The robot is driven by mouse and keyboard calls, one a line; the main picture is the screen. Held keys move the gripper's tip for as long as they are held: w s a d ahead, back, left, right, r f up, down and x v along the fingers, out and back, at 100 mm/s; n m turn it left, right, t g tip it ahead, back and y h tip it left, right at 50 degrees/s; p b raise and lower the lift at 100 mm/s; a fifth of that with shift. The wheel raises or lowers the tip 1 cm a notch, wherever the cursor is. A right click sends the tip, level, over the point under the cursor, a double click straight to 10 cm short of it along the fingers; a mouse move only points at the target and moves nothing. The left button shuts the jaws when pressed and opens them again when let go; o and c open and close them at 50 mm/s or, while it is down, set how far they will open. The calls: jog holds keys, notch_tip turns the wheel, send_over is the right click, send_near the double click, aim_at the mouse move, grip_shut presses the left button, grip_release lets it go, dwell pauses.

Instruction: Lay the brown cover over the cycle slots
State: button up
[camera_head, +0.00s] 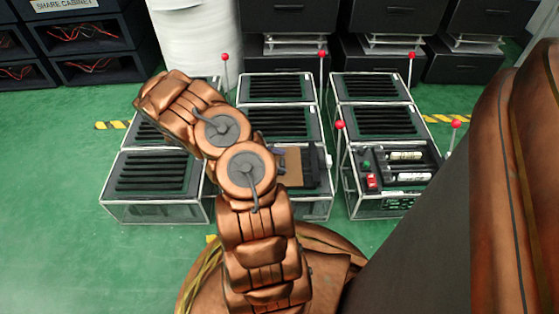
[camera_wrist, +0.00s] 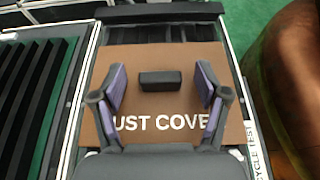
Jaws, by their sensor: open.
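The brown cover (camera_wrist: 160,55) lies flat on a box in the wrist view, with white lettering partly reading "UST COVE". A dark block-shaped handle (camera_wrist: 160,78) stands up from its middle. My gripper (camera_wrist: 161,90) is open, with one purple-padded finger on each side of the handle and a gap on both sides. The cover shows in the head view as a brown patch (camera_head: 293,168) beside my arm, which hides much of it. The cycle slots (camera_wrist: 160,33) show as dark slats beyond the cover's far edge. The box's right rim carries lettering (camera_wrist: 258,148) ending in "CYCLE TEST".
Slatted boxes stand in rows on the green floor, one at the left (camera_head: 155,172). At the right, an open box (camera_head: 395,170) holds white cylinders and a red switch. Thin posts with red knobs (camera_head: 340,125) rise between boxes. Dark cabinets (camera_head: 85,45) stand behind.

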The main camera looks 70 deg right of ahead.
jog(key=shift+w, duration=0.1)
jog(key=v, duration=1.2)
jog(key=a+r+m+t+p, duration=0.15)
jog(key=r+p, duration=0.35)
jog(key=r, duration=0.5)
jog(key=a+r+m+p, duration=0.1)
jog(key=a+r+p, duration=0.2)
jog(key=r+p, duration=0.5)
jog(key=a+r+m+t+y+p, duration=0.1)
jog(key=a+r+p, duration=0.4)
jog(key=r, duration=0.7)
jog(key=a+r+m+t+y+p, duration=0.15)
jog(key=a+r+p, duration=0.35)
jog(key=r, duration=0.6)
jog(key=s+a+r+t+y+p, duration=0.1)
jog(key=s+a+r+t+p, duration=0.1)
jog(key=a+r+p, duration=0.5)
jog(key=s+a+r+t+y+p, duration=0.1)
jog(key=s+a+r+p, duration=0.4)
jog(key=r+p, duration=0.5)
jog(key=s+a+r+t+y+p, duration=0.1)
jog(key=s+a+r+t+p, duration=0.2)
jog(key=a+r+p, duration=0.6)
notch_tip(320, 180, up, 5)
jog(key=shift+s+a+f+t, duration=0.15)
jog(key=shift+s+a+t, duration=0.2)
jog(key=shift+a, duration=0.25)
jog(key=shift+c, duration=0.2)
